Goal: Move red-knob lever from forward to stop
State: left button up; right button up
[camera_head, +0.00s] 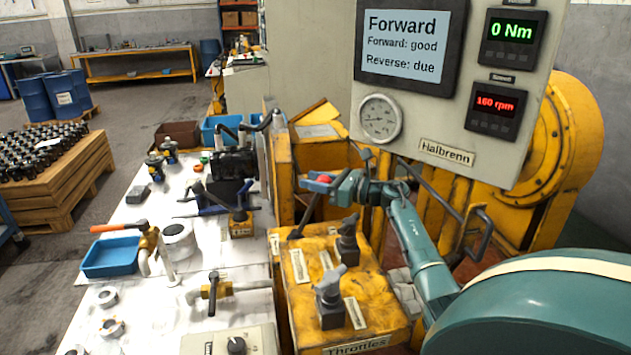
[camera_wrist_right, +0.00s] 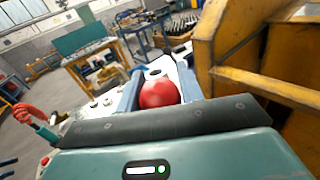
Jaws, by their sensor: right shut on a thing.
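The lever's red knob (camera_head: 323,179) sits at the tip of my right gripper (camera_head: 318,182) in the head view. Its dark shaft (camera_head: 307,212) slants down and left to the yellow control box (camera_head: 375,299). In the right wrist view the red knob (camera_wrist_right: 159,92) lies between the two fingers of the right gripper (camera_wrist_right: 158,90), which is shut on it. The display (camera_head: 403,45) reads "Forward", with "Forward: good" and "Reverse: due". My left gripper is in neither view.
Two grey throttle handles (camera_head: 329,291) stand on the yellow box in front of the lever. The grey instrument panel (camera_head: 455,90) rises behind my right arm. A white bench (camera_head: 150,215) with a blue tray (camera_head: 110,257), valves and loose parts lies to the left.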

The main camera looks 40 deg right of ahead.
grip_shut()
jog(key=w+a+n+g+h+p, duration=0.2)
jog(key=w+a+g+p, duration=0.1)
jog(key=a, duration=0.3)
jog(key=shift+w+a+r+p, duration=0.2)
jog(key=shift+r+p, duration=0.25)
jog(key=shift+p, duration=0.3)
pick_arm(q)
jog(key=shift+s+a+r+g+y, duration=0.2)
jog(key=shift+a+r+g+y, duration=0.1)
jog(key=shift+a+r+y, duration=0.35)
pick_arm(e)
jog(key=o, duration=0.8)
grip_release()
pick_arm(q)
jog(key=b, duration=0.1)
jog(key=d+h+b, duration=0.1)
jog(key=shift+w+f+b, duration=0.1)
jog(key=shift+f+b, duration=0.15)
jog(key=shift+b, duration=0.1)
pick_arm(e)
jog(key=v, duration=1.3)
jog(key=shift+r, duration=0.3)
